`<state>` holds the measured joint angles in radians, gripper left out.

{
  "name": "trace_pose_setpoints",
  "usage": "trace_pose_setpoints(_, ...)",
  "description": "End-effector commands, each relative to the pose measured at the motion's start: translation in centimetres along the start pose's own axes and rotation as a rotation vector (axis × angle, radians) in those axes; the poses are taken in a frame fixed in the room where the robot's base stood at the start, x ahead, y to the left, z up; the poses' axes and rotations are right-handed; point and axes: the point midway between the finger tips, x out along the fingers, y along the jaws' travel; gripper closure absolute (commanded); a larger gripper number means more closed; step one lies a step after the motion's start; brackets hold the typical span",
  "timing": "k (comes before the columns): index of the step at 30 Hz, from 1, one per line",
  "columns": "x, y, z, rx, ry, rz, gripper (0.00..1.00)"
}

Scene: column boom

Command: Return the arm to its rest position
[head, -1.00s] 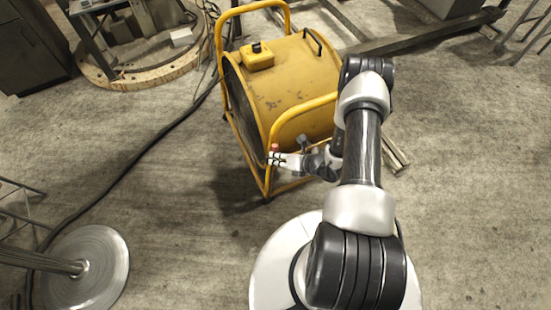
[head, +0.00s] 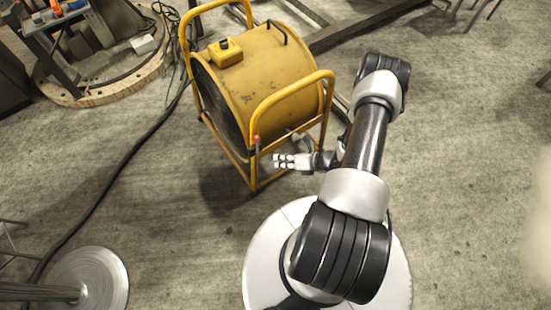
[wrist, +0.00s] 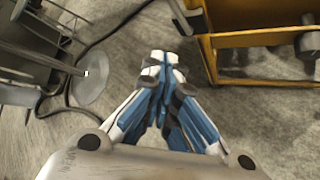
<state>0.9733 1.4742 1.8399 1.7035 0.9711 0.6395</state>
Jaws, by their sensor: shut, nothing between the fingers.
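My gripper (head: 277,161) is in the middle of the head view, at the end of my bent arm. It is apart from the floor and near the lower frame of the yellow drum fan (head: 265,80). In the wrist view my gripper (wrist: 160,60) shows its fingertips together with nothing between them. The fan's yellow frame (wrist: 255,83) stands to the right of the fingers there. A small red knob (head: 256,139) sits at the fan's frame just left of my gripper in the head view.
A round metal stand base (head: 95,280) is at the lower left; it also shows in the wrist view (wrist: 88,82). A dark cable (head: 118,165) runs across the floor. A wooden ring (head: 110,90) lies at the upper left. The floor right of my arm is clear.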

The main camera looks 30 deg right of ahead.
Motion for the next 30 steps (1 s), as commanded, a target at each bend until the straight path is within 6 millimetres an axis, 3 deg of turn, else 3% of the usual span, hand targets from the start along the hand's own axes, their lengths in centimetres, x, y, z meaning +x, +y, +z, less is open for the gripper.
trace_pose_setpoints(15,0.0,0.1,0.1,-0.004,0.001,0.001,1.00)
trace_pose_setpoints(19,-0.4,1.4,2.0,-0.086,0.017,0.024,1.00)
trace_pose_setpoints(23,-1.6,5.5,6.3,-0.310,0.067,0.092,1.00)
trace_pose_setpoints(27,-3.4,12.3,10.5,-0.634,0.148,0.194,1.00)
trace_pose_setpoints(30,-5.0,17.2,12.5,-0.866,0.205,0.265,1.00)
